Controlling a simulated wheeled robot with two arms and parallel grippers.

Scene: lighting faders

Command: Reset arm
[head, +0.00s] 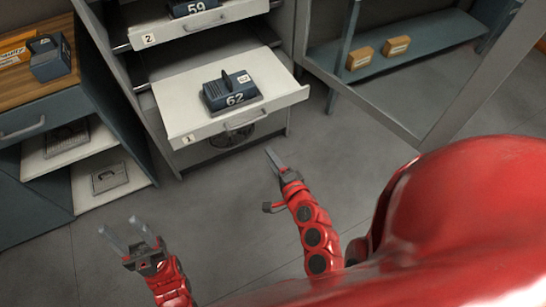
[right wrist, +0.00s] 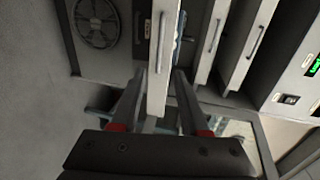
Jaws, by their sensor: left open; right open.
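My red left gripper (head: 120,225) is in the lower left of the head view, open with two separate fingers and nothing between them, above bare floor. My red right gripper (head: 271,154) is near the middle of the head view, seen nearly side-on, in front of and below the open drawer labelled 1 (head: 180,115). The right wrist view shows the right gripper (right wrist: 160,72) with its fingers apart. A pale drawer front (right wrist: 164,45) appears between and beyond these fingers; I cannot tell the exact gap.
The open drawer holds a dark device numbered 62 (head: 231,91). Above it, drawer 2 (head: 205,22) holds a device numbered 59 (head: 193,7). A wooden-topped cabinet (head: 75,84) stands left. Two tan boxes (head: 360,58) (head: 397,46) sit on a shelf right. Grey floor (head: 225,220) is clear between.

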